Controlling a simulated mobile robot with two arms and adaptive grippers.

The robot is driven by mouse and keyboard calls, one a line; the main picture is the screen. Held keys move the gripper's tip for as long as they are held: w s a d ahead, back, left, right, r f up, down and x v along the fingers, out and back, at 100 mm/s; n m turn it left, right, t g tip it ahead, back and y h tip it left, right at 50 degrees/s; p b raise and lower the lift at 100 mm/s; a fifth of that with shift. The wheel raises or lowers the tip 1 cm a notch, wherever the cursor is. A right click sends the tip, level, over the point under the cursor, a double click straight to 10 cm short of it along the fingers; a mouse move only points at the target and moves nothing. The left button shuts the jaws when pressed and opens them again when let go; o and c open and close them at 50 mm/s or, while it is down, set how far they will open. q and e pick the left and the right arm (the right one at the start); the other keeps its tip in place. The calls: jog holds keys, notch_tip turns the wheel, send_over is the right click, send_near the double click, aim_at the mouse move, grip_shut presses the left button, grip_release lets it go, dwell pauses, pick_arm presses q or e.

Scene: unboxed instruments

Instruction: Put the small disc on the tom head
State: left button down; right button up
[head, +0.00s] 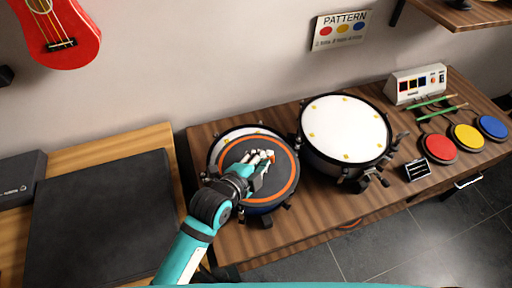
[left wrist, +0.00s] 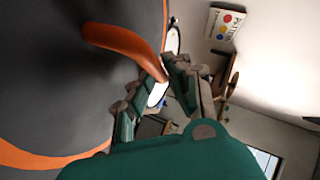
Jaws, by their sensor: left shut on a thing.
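The small disc (head: 240,182) is dark grey with an orange ring near its edge and a raised orange grip on top. My left gripper (head: 265,160) is over it and shut on that orange grip, which shows between the fingers in the left wrist view (left wrist: 125,40). The disc lies over the smaller drum (head: 233,135), hiding most of its white head; a pale strip shows at the back and left. I cannot tell whether the disc touches the head. The larger drum (head: 345,125), with a bare white head and yellow marks, stands to the right. My right gripper is not in view.
Right of the drums are a white control box (head: 415,85), green sticks (head: 432,102), a small black device (head: 417,171) and red (head: 439,148), yellow (head: 467,137) and blue (head: 491,126) pads. A dark flat case (head: 100,220) lies on the left table. Bare wood fronts the drums.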

aim_at(257, 144)
pick_arm(q)
jog(key=w, duration=0.2)
jog(key=w+a, duration=0.1)
jog(key=w, duration=0.2)
jog(key=shift+w+a+f+p, duration=0.2)
jog(key=shift+w+f+p, duration=0.05)
jog(key=shift+w+p, duration=0.15)
jog(key=shift+f+p, duration=0.35)
jog(key=shift+f, duration=1.45)
jog(key=c, duration=1.3)
grip_release()
jog(key=shift+s, duration=0.1)
jog(key=b+v, duration=0.1)
jog(key=v, duration=1.1)
